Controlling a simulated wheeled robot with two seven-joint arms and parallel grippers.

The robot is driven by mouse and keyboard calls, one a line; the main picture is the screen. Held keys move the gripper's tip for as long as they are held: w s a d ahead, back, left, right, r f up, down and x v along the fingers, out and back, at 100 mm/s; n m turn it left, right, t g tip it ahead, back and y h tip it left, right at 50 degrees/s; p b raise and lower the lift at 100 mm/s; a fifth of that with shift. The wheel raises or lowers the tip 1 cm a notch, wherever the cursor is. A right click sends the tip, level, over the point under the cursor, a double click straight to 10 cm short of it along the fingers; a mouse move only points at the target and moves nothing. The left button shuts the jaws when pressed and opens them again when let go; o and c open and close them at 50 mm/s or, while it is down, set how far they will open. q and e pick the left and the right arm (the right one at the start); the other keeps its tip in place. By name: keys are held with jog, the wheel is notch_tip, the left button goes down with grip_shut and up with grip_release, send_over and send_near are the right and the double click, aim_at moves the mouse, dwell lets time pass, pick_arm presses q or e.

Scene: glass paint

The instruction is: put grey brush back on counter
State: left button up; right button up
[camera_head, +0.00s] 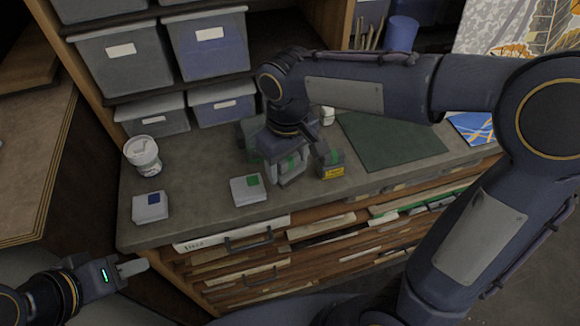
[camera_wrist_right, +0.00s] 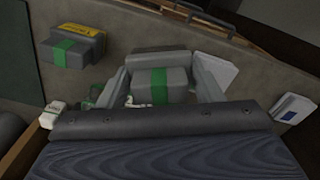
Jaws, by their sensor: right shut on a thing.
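My right gripper (camera_head: 288,168) is low over the counter (camera_head: 210,165). It is shut on a grey block with a green band (camera_wrist_right: 160,86), which sits between the two fingers in the right wrist view. I cannot tell for sure whether this block is the grey brush. Whether it touches the counter is unclear. The right arm hides part of the counter behind it. My left gripper (camera_head: 132,267) is at the lower left, in front of the counter and apart from it. Its finger opening cannot be made out.
A dark block with a yellow label (camera_head: 331,166) stands close right of the right gripper. A white box with a green square (camera_head: 247,189), one with a blue square (camera_head: 150,207) and a white tub (camera_head: 143,156) stand to the left. A green mat (camera_head: 390,142) lies right.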

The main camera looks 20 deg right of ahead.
aim_at(290, 172)
jog(key=shift+w+d+f, duration=0.25)
jog(key=shift+w+f, duration=0.1)
jog(key=shift+f, duration=0.2)
jog(key=shift+w+d+f, duration=0.1)
jog(key=shift+f, duration=0.85)
jog(key=shift+w+d+f, duration=0.1)
jog(key=shift+f, duration=0.8)
jog(key=o, duration=0.9)
